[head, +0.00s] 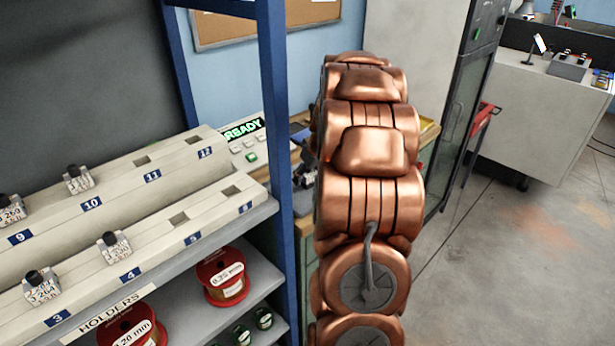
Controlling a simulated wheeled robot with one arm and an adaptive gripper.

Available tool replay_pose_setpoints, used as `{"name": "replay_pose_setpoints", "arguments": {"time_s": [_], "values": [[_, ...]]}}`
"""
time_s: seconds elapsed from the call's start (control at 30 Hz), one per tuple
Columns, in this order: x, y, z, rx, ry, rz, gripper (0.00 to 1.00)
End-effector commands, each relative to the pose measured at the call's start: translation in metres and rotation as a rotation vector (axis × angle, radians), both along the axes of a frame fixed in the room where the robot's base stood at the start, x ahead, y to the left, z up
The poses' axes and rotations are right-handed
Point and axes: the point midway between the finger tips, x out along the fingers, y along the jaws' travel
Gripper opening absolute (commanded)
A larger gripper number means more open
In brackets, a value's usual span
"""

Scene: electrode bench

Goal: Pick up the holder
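Several small grey holders with black knobs and printed labels sit upright in a pale two-tier rack (150,225) at the left. One holder (78,179) is by slot 10 and another holder (10,208) by slot 9 on the upper tier. On the lower tier, a holder (115,246) is by slot 4 and a holder (40,287) by slot 3. The square slots by 5, 6, 11 and 12 are empty. My copper arm stands to the right of the rack, apart from the holders. I cannot make out my gripper; the arm may hide it.
A blue shelf post (272,110) stands between the rack and my arm. Red wire spools (225,280) lie on the shelf below. A panel reading READY (243,131) is behind the post. A grey cabinet (470,100) stands behind the arm. Floor (520,260) is clear at right.

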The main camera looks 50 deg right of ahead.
Motion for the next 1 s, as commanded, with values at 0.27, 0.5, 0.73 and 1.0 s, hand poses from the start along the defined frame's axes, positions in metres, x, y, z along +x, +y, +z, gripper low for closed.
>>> {"name": "replay_pose_setpoints", "arguments": {"time_s": [0.27, 0.5, 0.73, 1.0], "values": [[-0.0001, -0.0002, 0.0002, 0.0, 0.0, 0.0, 0.3], [-0.0001, -0.0002, 0.0003, 0.0, 0.0, 0.0, 0.05], [-0.0001, -0.0002, 0.0005, 0.0, 0.0, 0.0, 0.0], [0.0007, -0.0007, 0.0079, -0.003, -0.004, 0.0, 0.0]]}}
